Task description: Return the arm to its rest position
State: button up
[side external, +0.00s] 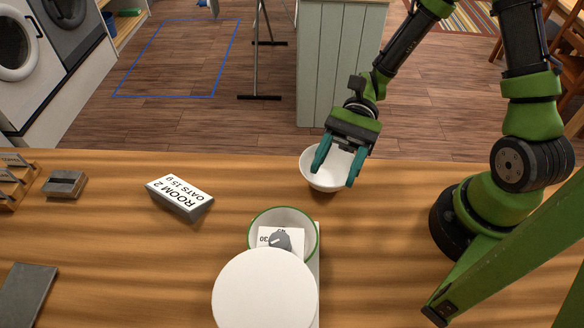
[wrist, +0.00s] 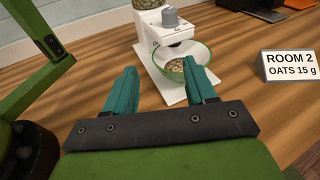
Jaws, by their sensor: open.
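My gripper (side external: 338,165) is open and hangs over the table near its far edge, with its two teal fingers apart. In the side view a white bowl (side external: 310,172) sits below and behind the fingers, partly covered by them; I cannot tell whether they touch it. In the wrist view the fingers (wrist: 160,78) are spread with nothing held between them. The white bowl is not visible there.
A white dispenser (side external: 265,290) with a grey knob stands near the front, over a green-rimmed bowl (side external: 311,232). That bowl (wrist: 202,52) holds oats in the wrist view. A "ROOM 2 OATS 15 g" sign (side external: 180,195) stands left. Bare table lies between.

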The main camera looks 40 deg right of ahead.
jog(key=d+n+h, duration=0.1)
jog(key=h, duration=0.1)
jog(key=s+d+n+t+h, duration=0.1)
jog(key=h, duration=0.1)
jog(key=shift+d+n, duration=0.25)
jog(key=shift+n, duration=0.05)
jog(key=w+d+r+n+t+h, duration=0.1)
jog(key=d+r+n+t+h, duration=0.5)
jog(key=d+r+t+h, duration=0.2)
notch_tip(320, 180, up, 7)
jog(key=d+t, duration=0.2)
jog(key=t, duration=0.2)
jog(key=shift+d+f+h, duration=0.2)
jog(key=shift+d+h, duration=0.15)
jog(key=shift+h, duration=0.05)
